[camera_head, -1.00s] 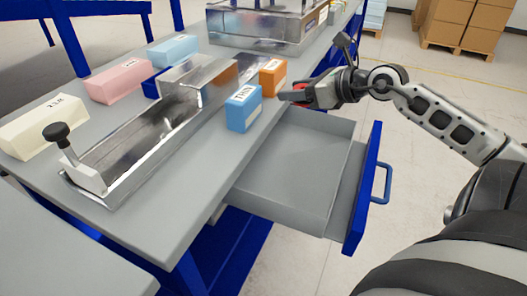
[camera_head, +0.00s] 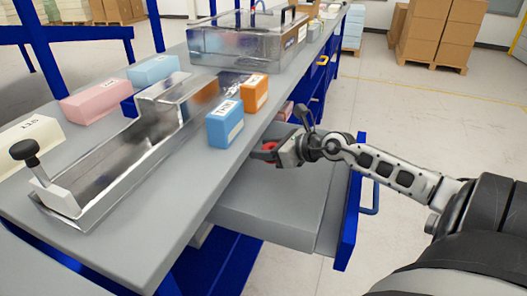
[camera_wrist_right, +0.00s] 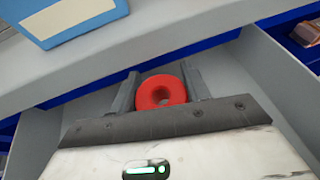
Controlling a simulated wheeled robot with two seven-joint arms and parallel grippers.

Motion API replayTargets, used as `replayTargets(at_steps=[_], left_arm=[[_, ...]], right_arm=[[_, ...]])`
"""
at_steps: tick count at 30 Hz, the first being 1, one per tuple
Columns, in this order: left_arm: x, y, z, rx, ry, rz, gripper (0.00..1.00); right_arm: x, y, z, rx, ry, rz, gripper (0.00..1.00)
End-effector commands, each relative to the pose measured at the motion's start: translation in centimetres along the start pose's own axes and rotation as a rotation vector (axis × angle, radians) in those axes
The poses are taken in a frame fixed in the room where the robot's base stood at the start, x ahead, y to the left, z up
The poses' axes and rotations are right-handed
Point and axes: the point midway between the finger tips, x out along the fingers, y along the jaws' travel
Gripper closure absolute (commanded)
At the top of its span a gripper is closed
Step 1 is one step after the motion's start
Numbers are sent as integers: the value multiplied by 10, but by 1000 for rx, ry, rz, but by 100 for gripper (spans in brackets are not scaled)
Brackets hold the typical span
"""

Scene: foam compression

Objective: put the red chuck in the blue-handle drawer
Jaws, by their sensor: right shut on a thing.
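The red chuck (camera_wrist_right: 161,92) is a red ring held between the fingers of my right gripper (camera_wrist_right: 163,85) in the right wrist view. In the head view the right gripper (camera_head: 264,153) is shut on the red chuck (camera_head: 270,145), above the open drawer near the table edge. The drawer (camera_head: 268,200) is pulled out and its visible floor is empty. Its blue front (camera_head: 350,205) carries a blue handle (camera_head: 371,197). My left gripper is not in view.
A blue block (camera_head: 224,124) and an orange block (camera_head: 254,93) stand on the grey table near the drawer. A metal trough (camera_head: 110,160) with a black-knobbed end lies to the left. Pink, light blue and cream blocks lie further left.

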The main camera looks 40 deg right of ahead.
Motion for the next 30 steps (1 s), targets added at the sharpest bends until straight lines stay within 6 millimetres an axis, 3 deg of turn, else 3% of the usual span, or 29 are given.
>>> replayTargets(at_steps=[2, 4, 29, 30], left_arm=[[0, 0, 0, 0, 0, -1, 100], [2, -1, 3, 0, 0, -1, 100], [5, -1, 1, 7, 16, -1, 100], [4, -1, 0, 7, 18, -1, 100]], right_arm=[[8, 0, 6, 0, -4, 0, 77], [11, 0, -6, 3, 1, 0, 77], [16, 0, -19, 1, 1, 0, 77], [16, 1, -20, 1, 2, 1, 42]])
